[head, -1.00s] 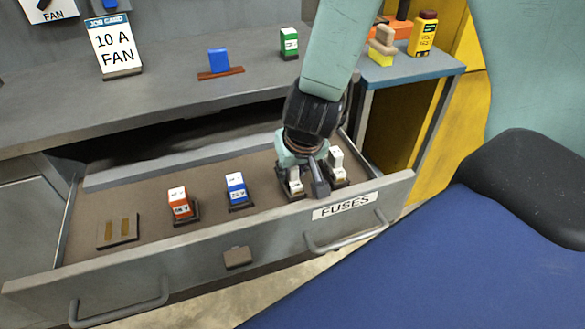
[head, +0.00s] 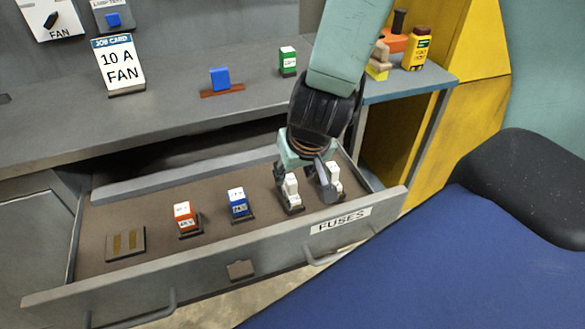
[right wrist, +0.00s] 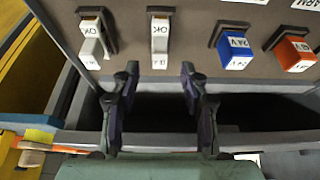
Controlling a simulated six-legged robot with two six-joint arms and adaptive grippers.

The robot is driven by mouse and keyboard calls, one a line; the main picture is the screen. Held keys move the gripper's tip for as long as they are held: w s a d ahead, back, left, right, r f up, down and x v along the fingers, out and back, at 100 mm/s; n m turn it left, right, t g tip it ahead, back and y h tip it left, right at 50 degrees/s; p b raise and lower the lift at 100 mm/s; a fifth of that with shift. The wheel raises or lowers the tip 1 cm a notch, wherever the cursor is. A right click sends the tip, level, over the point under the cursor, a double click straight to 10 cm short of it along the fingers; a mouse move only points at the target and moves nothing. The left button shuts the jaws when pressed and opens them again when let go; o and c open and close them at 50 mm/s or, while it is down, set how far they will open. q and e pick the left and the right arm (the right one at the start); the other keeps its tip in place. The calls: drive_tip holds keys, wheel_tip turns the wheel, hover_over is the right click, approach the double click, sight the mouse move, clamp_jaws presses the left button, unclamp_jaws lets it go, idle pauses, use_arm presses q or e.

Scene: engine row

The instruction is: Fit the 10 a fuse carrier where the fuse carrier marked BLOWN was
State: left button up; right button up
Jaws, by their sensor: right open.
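The open drawer (head: 262,205) labelled FUSES holds an orange carrier (head: 184,217), a blue carrier (head: 238,202) and two white carriers, the left one (head: 291,189) and the right one (head: 334,178). My right gripper (head: 308,184) is open and empty by the white carriers, partly covering the right one. In the right wrist view its fingers (right wrist: 158,92) are apart, with one white carrier (right wrist: 160,40) beyond the gap, labelled OK. The other white carrier (right wrist: 93,40) is to its left. No BLOWN mark or 10 A carrier label is readable. My left gripper is out of view.
A flat pad with two brass strips (head: 125,244) lies at the drawer's left.

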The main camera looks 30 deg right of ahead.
drive_tip(key=p+v, duration=0.2)
drive_tip(key=v, duration=0.3)
drive_tip(key=shift+w+f, duration=0.15)
drive_tip(key=shift+w, duration=0.05)
drive_tip(key=shift+s, duration=0.15)
idle(0.3)
